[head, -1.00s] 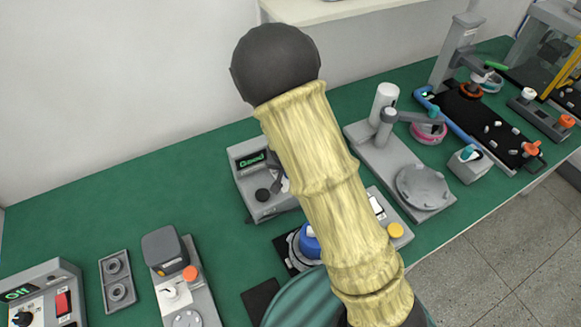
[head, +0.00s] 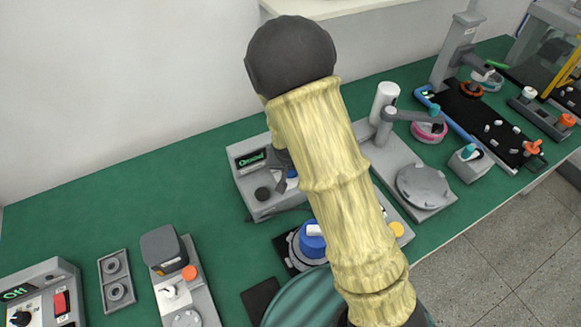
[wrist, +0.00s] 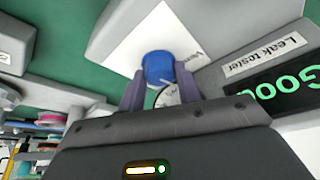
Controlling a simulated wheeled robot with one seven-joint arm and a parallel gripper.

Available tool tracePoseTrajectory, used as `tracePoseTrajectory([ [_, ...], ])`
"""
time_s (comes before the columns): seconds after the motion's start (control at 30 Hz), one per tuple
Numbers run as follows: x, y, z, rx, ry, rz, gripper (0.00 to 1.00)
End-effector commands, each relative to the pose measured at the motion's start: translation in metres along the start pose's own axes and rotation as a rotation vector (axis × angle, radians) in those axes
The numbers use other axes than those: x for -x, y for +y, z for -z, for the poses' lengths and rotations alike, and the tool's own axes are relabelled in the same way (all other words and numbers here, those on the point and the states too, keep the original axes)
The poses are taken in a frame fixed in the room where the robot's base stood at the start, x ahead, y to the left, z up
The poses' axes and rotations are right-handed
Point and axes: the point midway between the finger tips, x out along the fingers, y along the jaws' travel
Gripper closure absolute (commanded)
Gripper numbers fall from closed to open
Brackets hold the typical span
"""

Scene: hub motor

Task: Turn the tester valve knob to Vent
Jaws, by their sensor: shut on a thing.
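The leak tester (head: 262,205) is a grey box on the green bench, with a lit green display (head: 250,158) that reads "Good" in the wrist view (wrist: 285,92). Its blue valve knob (wrist: 158,63) stands on a white panel (wrist: 130,48) with printed marks. The lettering beside the knob is partly covered, so I cannot tell which mark the knob points to. My gripper (wrist: 159,73) is shut on the blue knob, one finger on each side. In the head view my arm covers most of the knob and gripper.
A fixture with a blue cap (head: 311,242) stands in front of the tester, close to my arm. A grey station with a round plate (head: 425,186) is to the right. A grey two-ring tray (head: 116,280) is at left. The bench behind the tester is clear.

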Motion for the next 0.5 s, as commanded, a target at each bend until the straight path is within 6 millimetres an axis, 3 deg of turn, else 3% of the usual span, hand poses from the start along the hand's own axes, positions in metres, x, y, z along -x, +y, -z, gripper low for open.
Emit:
tracePoseTrajectory([
  [0.5,0.0015,0.0048,0.0028,0.377,0.003,0.16,0.89],
])
